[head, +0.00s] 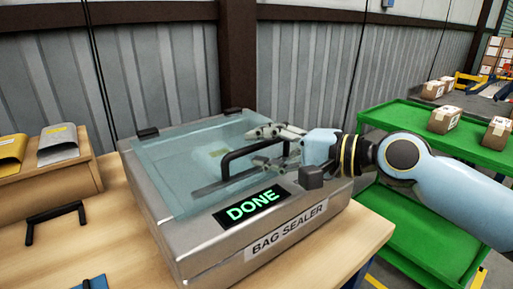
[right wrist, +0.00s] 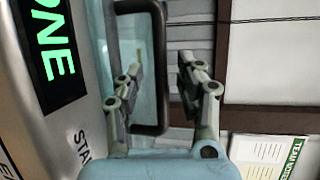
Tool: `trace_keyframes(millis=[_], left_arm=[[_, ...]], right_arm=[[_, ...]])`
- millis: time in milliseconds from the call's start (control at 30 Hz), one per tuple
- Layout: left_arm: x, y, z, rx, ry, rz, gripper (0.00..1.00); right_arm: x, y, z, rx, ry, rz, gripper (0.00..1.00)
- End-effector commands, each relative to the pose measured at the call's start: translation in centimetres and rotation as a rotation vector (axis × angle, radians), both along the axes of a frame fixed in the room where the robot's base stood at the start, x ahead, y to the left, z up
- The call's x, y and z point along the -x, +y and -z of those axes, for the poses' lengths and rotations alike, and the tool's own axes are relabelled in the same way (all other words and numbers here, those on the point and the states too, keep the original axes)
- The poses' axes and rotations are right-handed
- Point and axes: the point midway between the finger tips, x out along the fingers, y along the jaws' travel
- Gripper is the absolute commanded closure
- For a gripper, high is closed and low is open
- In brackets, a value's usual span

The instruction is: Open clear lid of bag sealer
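The bag sealer (head: 190,245) is a metal box on the wooden table, with a lit green DONE display (head: 252,207). Its clear lid (head: 175,160) looks down flat on top, with a black bar handle (head: 229,163). The handle (right wrist: 158,90) also shows in the right wrist view, where its bar lies between my fingers. My right gripper (head: 270,147) is open at the handle, one finger on each side. In the right wrist view the fingers (right wrist: 160,78) show gaps to the bar. A pale item shows dimly under the lid. My left gripper is out of view.
A wooden stand (head: 50,188) with a yellow and a grey pouch is at the left. A black handle-shaped item (head: 55,214) and a blue item (head: 92,283) lie on the table. A green cart (head: 465,143) with cartons stands at the right, behind my right arm.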

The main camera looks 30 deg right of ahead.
Motion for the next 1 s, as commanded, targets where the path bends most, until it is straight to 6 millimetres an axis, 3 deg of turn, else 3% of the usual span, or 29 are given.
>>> trace_keyframes(millis=[200, 467, 767, 1000], left_arm=[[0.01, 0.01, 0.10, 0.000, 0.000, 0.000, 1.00], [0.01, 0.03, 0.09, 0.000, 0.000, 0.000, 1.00], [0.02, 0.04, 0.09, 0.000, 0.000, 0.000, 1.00], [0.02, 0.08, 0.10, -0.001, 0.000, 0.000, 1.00]], right_arm=[[-1.37, 0.86, 0.28, -0.001, 0.001, -0.001, 0.64], [-1.46, 0.94, 0.31, 0.000, 0.001, -0.002, 0.64], [-1.45, 0.92, 0.30, 0.000, 0.001, -0.001, 0.99], [-1.42, 0.92, 0.36, 0.001, 0.002, -0.001, 1.00]])
